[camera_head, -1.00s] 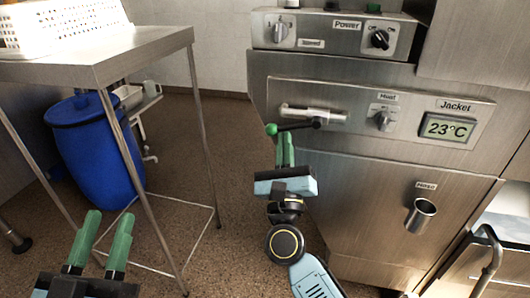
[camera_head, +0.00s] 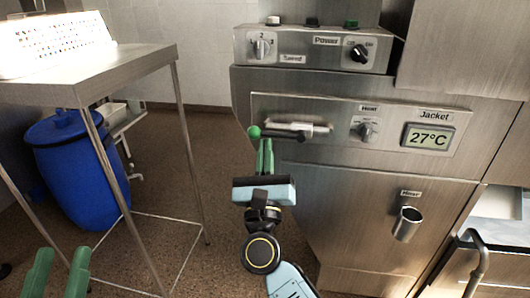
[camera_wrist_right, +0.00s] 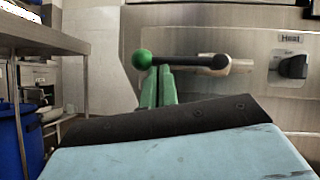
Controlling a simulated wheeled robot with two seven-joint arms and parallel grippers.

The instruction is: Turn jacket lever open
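The jacket lever is a dark rod (camera_head: 277,134) with a green ball (camera_head: 254,131) at its left end and its pivot at the right. It lies about level in front of a pale fitting on the steel machine. It also shows in the right wrist view (camera_wrist_right: 185,61). My right gripper (camera_head: 264,142) is just below the rod, near the ball, fingers together and pointing up. In the right wrist view its fingertips (camera_wrist_right: 158,68) meet the rod's lower edge; I cannot tell whether they touch. My left gripper (camera_head: 58,258) is at the lower left, fingers apart and empty.
The jacket display (camera_head: 428,137) reads 27°C. A heat knob (camera_head: 367,130) is right of the lever, and a power panel (camera_head: 310,49) is above. A steel table (camera_head: 95,72) and blue barrel (camera_head: 75,170) are at left.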

